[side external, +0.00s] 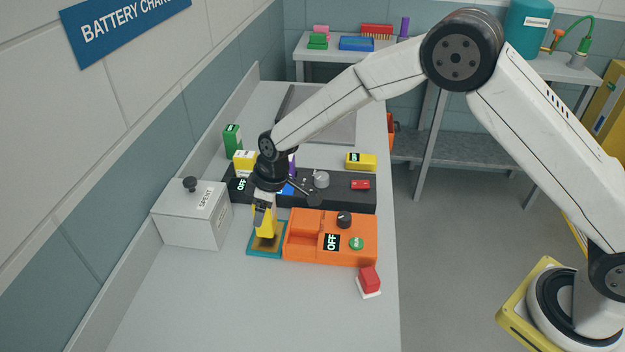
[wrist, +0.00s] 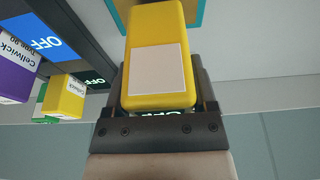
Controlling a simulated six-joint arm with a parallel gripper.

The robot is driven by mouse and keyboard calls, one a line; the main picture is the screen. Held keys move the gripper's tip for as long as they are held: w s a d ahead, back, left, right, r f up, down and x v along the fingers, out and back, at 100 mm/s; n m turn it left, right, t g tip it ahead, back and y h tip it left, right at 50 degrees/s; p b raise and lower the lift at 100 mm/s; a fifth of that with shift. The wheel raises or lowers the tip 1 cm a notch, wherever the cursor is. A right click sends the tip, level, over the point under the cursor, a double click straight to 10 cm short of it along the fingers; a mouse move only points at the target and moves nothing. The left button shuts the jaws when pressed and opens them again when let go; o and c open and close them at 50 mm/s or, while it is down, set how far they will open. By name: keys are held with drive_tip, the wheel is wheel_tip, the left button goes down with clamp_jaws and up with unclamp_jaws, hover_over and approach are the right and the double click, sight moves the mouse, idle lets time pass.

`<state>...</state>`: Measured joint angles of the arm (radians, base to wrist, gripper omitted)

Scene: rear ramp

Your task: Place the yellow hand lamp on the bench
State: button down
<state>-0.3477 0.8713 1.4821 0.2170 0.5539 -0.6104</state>
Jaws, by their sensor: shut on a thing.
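My gripper (side external: 262,208) points down at the front left of the bench (side external: 190,310), shut on a yellow block, which I take to be the yellow hand lamp (side external: 266,224). In the wrist view the lamp (wrist: 157,60) shows a blank pale label and sits between the dark jaws (wrist: 160,105). Its lower end is over a teal-edged square mat (side external: 251,251), left of the orange unit; I cannot tell if it touches. Another yellow item with a dark panel (side external: 361,161) lies farther back on the bench, right of centre.
The orange unit (side external: 305,252) reads OFF, close to the mat's right. A dark charger strip (side external: 340,196) with coloured packs stands behind it. A grey box (side external: 190,220) is at left. A red-and-white block (side external: 369,281) sits near the right edge. The front bench is clear.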

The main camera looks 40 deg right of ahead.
drive_tip(key=shift+f, duration=0.8)
drive_tip(key=shift+f, duration=0.1)
unclamp_jaws()
drive_tip(key=v, duration=1.2)
idle(0.4)
drive_tip(key=s+d+f+m+h, duration=0.1)
drive_tip(key=s+d+m, duration=0.8)
drive_tip(key=s+d, duration=1)
drive_tip(key=s+h, duration=0.1)
drive_tip(key=s, duration=0.2)
drive_tip(key=shift+f, duration=0.25)
